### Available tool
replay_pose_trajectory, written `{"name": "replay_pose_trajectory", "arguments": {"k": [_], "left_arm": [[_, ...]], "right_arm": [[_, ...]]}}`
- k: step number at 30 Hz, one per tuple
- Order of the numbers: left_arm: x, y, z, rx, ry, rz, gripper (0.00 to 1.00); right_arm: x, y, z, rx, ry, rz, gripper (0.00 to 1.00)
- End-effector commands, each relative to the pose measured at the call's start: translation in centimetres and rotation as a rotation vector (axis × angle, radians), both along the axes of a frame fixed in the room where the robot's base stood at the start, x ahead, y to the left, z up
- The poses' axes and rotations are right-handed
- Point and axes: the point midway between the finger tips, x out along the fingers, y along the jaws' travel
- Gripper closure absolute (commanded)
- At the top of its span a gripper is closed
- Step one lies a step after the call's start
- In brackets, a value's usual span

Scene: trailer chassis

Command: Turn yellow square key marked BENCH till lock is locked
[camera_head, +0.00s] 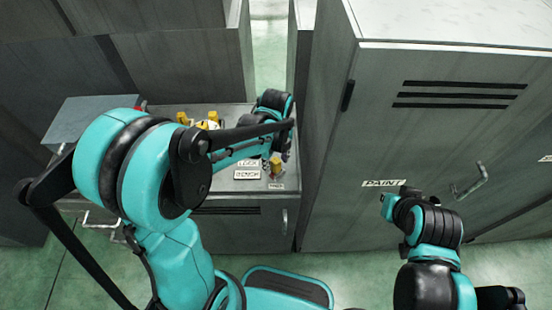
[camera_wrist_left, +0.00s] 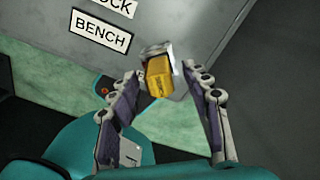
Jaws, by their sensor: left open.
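The yellow square key (camera_wrist_left: 158,77) sits on a silver lock fitting (camera_wrist_left: 157,50) near the edge of the grey bench top. A white BENCH label (camera_wrist_left: 100,34) lies beside it, with a partly cut-off label ending in "OCK" above. In the head view the key (camera_head: 276,167) shows small at the bench's right front, just below my left gripper (camera_head: 287,147). In the left wrist view my left gripper (camera_wrist_left: 160,73) is open, one finger on each side of the key, with gaps visible. My right arm is at lower right in the head view; its jaws are not clear.
Other yellow items (camera_head: 210,120) stand farther back on the bench (camera_head: 235,186). A grey box (camera_head: 95,115) is at its left. A tall grey cabinet (camera_head: 400,150) with a PAINT label (camera_head: 384,183) and a handle (camera_head: 470,182) stands to the right. Green floor shows in front.

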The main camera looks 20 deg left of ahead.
Motion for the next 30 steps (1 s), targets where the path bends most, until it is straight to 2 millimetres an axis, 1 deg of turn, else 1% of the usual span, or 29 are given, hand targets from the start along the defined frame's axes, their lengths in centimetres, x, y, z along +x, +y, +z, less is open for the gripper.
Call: {"name": "replay_pose_trajectory", "arguments": {"k": [2, 3, 5, 6, 8, 14, 18, 21, 30], "left_arm": [[0.00, 0.00, 0.03, 0.000, 0.000, 0.000, 0.52], [0.00, 0.00, 0.04, 0.000, 0.000, 0.000, 0.57], [0.00, 0.00, 0.04, 0.000, 0.000, 0.000, 0.73], [0.00, 0.00, 0.04, 0.000, 0.000, 0.000, 0.83], [0.00, 0.00, 0.04, 0.000, 0.000, 0.000, 0.99], [0.00, 0.00, 0.03, 0.000, 0.000, -0.029, 1.00], [-0.01, -0.01, 0.00, 0.000, 0.000, -0.188, 1.00], [-0.01, -0.01, 0.02, 0.000, 0.000, -0.269, 1.00], [0.00, -0.02, 0.04, 0.000, 0.000, -0.305, 1.00]], "right_arm": [[0.00, 0.00, 0.03, 0.000, 0.000, 0.000, 1.00], [0.00, 0.00, 0.03, 0.000, 0.000, 0.000, 1.00], [0.00, 0.00, 0.03, 0.000, 0.000, 0.000, 1.00], [0.00, 0.00, 0.03, 0.000, 0.000, 0.000, 1.00], [0.00, 0.00, 0.03, 0.000, 0.000, 0.000, 1.00], [0.00, 0.00, -0.04, 0.000, 0.000, 0.000, 1.00], [0.00, 0.00, -0.22, 0.000, 0.000, 0.000, 1.00], [0.00, 0.00, -0.27, 0.000, 0.000, 0.000, 1.00], [0.00, 0.00, -0.27, 0.000, 0.000, 0.000, 1.00]]}}
